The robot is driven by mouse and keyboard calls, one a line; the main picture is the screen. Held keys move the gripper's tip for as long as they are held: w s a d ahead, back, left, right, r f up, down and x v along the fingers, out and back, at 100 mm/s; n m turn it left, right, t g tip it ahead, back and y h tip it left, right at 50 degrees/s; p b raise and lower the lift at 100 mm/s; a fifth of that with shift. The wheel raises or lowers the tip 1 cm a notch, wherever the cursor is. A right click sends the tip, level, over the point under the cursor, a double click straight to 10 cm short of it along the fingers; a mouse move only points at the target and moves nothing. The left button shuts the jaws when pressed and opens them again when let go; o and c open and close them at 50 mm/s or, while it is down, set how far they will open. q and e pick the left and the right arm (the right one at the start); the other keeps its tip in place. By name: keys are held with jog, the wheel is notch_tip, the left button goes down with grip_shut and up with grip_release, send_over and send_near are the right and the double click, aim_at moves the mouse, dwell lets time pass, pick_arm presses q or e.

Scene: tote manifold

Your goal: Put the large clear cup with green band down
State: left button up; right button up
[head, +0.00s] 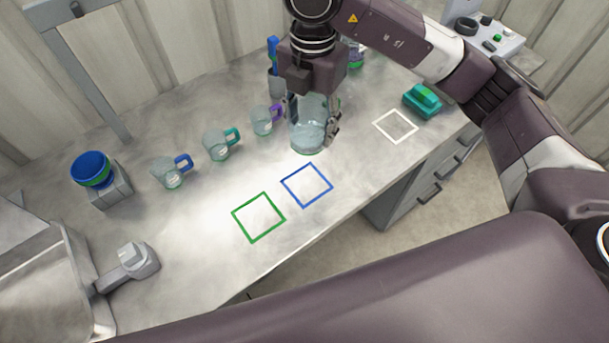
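My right gripper (311,122) comes down from above at the middle back of the counter. Its fingers are on both sides of a large clear cup (308,138), shut on it. The cup is upright, behind the blue square outline; I cannot tell whether its base touches the counter. The gripper hides its upper part, and no green band can be made out. My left gripper is not in view.
Clear mugs with blue (173,172), teal (220,145) and purple (264,119) handles stand left of the cup. Green (235,216), blue (285,186) and white (376,125) square outlines on the counter are empty. A teal block (422,100) lies at right.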

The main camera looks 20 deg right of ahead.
notch_tip(320, 180, down, 4)
jog(key=p, duration=0.2)
send_over(309, 181)
notch_tip(309, 181, down, 7)
notch_tip(309, 181, down, 5)
jog(key=shift+f+p, duration=0.15)
jog(key=shift+p, duration=0.3)
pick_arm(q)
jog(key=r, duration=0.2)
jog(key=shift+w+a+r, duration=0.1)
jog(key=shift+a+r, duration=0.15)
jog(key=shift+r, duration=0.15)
pick_arm(e)
jog(key=shift+f, duration=0.1)
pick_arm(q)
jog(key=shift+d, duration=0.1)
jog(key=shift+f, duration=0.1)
pick_arm(e)
jog(key=shift+f, duration=0.1)
jog(key=o, duration=1.2)
jog(key=shift+o, duration=0.2)
